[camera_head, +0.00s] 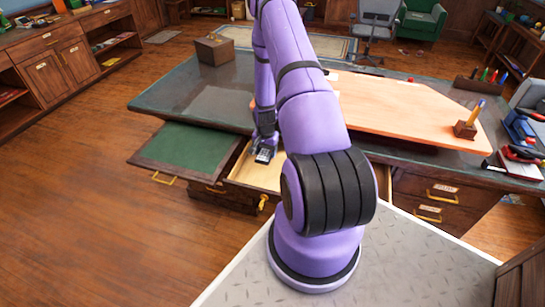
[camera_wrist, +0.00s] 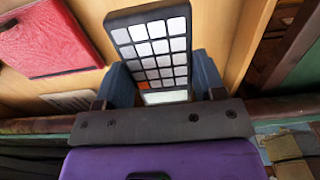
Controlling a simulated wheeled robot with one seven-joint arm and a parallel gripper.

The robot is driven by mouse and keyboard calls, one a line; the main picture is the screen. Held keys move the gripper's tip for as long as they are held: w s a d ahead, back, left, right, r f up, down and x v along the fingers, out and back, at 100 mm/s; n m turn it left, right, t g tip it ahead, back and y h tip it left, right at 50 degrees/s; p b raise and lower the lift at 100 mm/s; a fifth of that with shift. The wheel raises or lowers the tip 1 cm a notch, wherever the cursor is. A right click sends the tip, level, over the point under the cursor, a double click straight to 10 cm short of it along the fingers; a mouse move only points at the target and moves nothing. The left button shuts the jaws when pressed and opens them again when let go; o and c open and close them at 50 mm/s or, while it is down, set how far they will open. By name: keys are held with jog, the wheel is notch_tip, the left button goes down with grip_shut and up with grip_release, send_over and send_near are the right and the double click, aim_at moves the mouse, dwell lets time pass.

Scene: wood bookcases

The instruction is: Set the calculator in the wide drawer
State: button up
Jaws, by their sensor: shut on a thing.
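The calculator (camera_wrist: 150,45) is dark with pale grey keys, one orange key and a small display. My gripper (camera_wrist: 163,82) is shut on it, one blue-grey finger on each side near the display end. In the head view the calculator (camera_head: 264,155) shows small at the end of my gripper (camera_head: 265,145), over the open wide drawer (camera_head: 243,173). The drawer has a pale wood inside, and my arm hides much of it. In the wrist view the drawer's pale floor (camera_wrist: 222,30) lies behind the calculator. I cannot tell whether the calculator touches it.
A red book (camera_wrist: 45,40) lies left of the calculator in the wrist view. A green-topped pull-out board (camera_head: 190,148) sticks out left of the drawer. The desk top (camera_head: 205,95) holds a brown box (camera_head: 214,49) and a wooden board (camera_head: 400,105).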

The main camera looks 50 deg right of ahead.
aim_at(269, 154)
notch_tip(269, 154, down, 6)
jog(key=shift+r, duration=0.25)
jog(key=d, duration=0.1)
jog(key=w+d, duration=0.1)
jog(key=d, duration=0.1)
jog(key=shift+w+d, duration=0.1)
jog(key=shift+d, duration=0.1)
jog(key=shift+w+d+f, duration=0.1)
jog(key=shift+d+f, duration=0.05)
jog(key=shift+f, duration=0.45)
jog(key=o, duration=1)
jog(key=shift+f, duration=0.15)
jog(key=shift+c, duration=0.2)
